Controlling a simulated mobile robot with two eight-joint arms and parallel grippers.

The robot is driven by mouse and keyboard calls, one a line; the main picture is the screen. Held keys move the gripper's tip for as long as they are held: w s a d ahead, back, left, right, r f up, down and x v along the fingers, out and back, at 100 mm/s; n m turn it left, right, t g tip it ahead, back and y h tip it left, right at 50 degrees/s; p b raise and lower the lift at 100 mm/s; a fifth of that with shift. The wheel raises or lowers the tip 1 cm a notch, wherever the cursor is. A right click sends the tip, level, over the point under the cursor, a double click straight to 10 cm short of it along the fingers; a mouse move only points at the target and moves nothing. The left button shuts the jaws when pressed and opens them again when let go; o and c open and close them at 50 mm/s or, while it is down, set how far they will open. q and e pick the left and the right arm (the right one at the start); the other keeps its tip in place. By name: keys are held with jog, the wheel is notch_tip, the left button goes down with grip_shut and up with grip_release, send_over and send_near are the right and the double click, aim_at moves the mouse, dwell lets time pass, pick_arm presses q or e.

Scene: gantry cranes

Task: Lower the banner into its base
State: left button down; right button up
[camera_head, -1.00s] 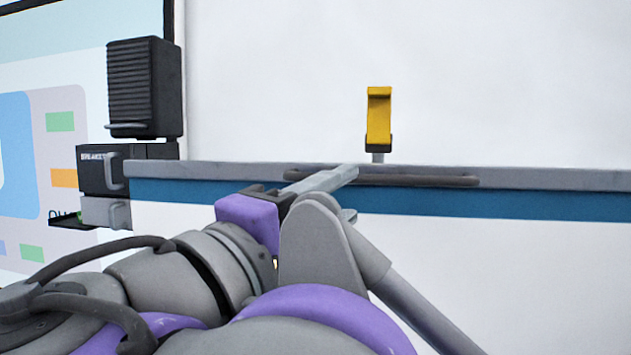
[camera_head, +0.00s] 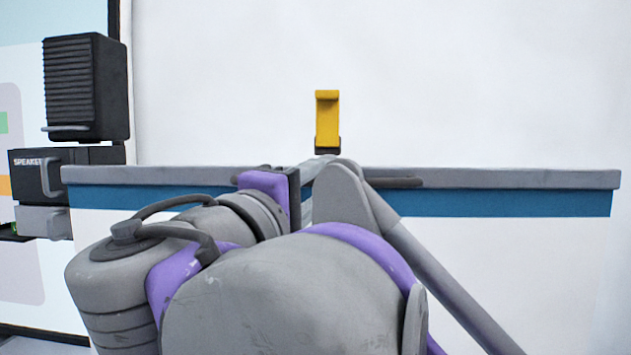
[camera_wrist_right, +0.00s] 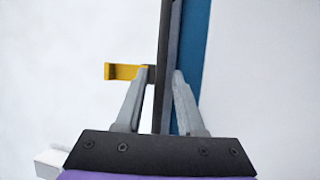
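The banner (camera_head: 520,200) seems to be the wide panel with a grey top rail, a blue strip and white below. A dark handle bar (camera_head: 398,183) runs along it, mostly hidden behind my arm in the head view. A yellow bracket (camera_head: 327,118) stands upright just above the rail. My right gripper (camera_head: 318,170) is at the handle under the bracket, its fingers largely hidden. In the right wrist view, its fingers (camera_wrist_right: 160,75) are spread, one on each side of the dark bar (camera_wrist_right: 163,40); contact cannot be told. My left gripper and the base are not in view.
A black ribbed box (camera_head: 85,88) and a unit labelled speaker (camera_head: 85,170) stand at the left, close to the banner's left end. A plain white wall (camera_head: 480,80) is behind. The space right of the bracket above the rail is clear.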

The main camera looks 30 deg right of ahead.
grip_shut()
dwell(1.2)
